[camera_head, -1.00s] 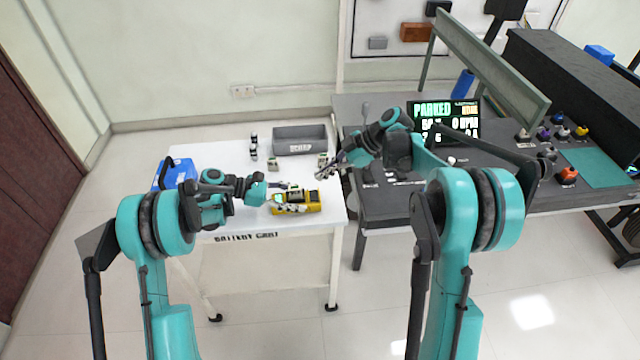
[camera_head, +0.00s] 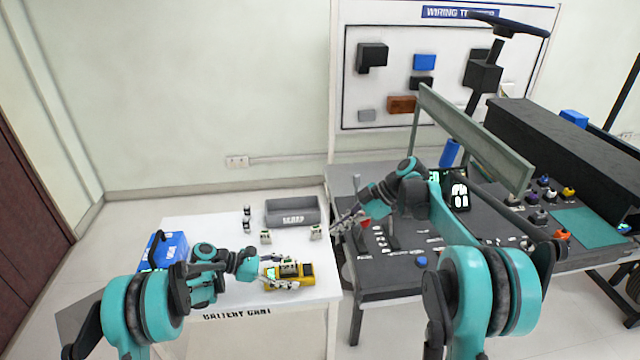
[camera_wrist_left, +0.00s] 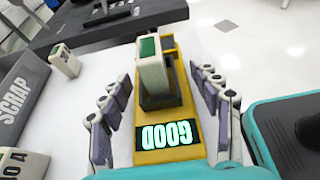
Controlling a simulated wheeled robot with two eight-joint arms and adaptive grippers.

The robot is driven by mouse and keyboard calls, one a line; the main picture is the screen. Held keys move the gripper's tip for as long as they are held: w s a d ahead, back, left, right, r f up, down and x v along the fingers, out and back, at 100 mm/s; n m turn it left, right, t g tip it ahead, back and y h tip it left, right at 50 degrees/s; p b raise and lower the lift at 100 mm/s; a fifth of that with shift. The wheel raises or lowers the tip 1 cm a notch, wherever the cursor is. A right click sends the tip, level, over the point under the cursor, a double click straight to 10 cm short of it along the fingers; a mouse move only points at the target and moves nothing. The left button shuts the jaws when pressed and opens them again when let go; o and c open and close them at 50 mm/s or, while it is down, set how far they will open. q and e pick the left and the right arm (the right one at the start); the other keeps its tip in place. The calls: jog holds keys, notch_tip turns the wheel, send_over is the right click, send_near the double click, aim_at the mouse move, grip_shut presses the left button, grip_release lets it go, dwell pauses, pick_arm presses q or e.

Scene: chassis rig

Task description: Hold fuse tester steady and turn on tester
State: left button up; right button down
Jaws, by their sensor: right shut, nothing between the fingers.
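The yellow fuse tester (camera_head: 305,281) lies on the white cart top near its front right. In the left wrist view the tester (camera_wrist_left: 170,155) has a lit green display reading GOOD, upside down. A pale fuse with a green top (camera_wrist_left: 152,68) stands upright in the tester. My left gripper (camera_head: 284,272) straddles the tester; in the left wrist view its fingers (camera_wrist_left: 160,100) lie either side, seemingly with narrow gaps. My right gripper (camera_head: 338,225) is shut and empty above the cart's right edge, apart from the tester.
Loose fuses stand on the cart: one (camera_head: 316,232) beside my right gripper, one (camera_head: 265,237) behind the tester, and dark-and-white ones farther left. A grey SCRAP bin (camera_head: 291,213) sits behind. A blue box (camera_head: 165,250) is at left. A dark console (camera_head: 400,262) with levers adjoins at right.

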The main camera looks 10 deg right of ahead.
dwell(0.3)
